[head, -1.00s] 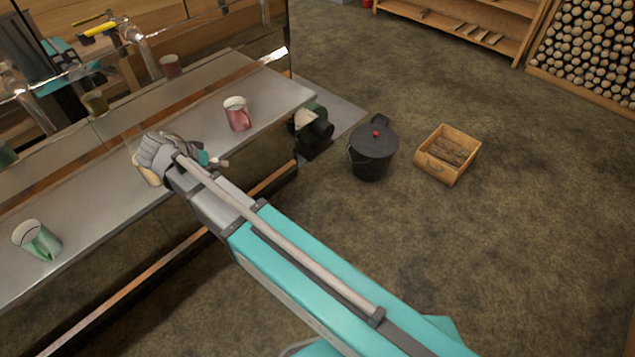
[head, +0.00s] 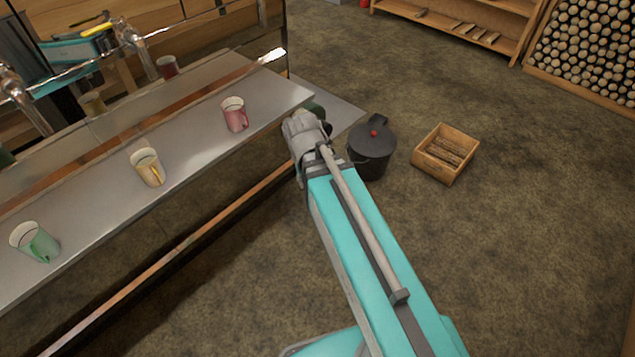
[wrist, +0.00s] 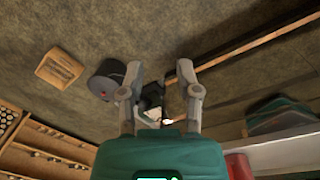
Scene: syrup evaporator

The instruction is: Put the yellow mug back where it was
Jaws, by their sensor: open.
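The yellow mug (head: 147,167) stands upright on the metal shelf (head: 190,148), between the green mug (head: 35,241) and the red mug (head: 234,114). Its handle faces the front edge of the shelf. My gripper (head: 300,118) is clear of the yellow mug, off to its right and beyond the shelf's front edge, near the red mug's side. In the wrist view my gripper (wrist: 165,85) shows its two fingers spread apart with nothing between them.
A black lidded bucket (head: 372,150) and a wooden crate (head: 446,154) stand on the floor to the right. Stacked logs (head: 585,50) and a low wooden rack (head: 460,25) are at the back. Open floor lies at the right front.

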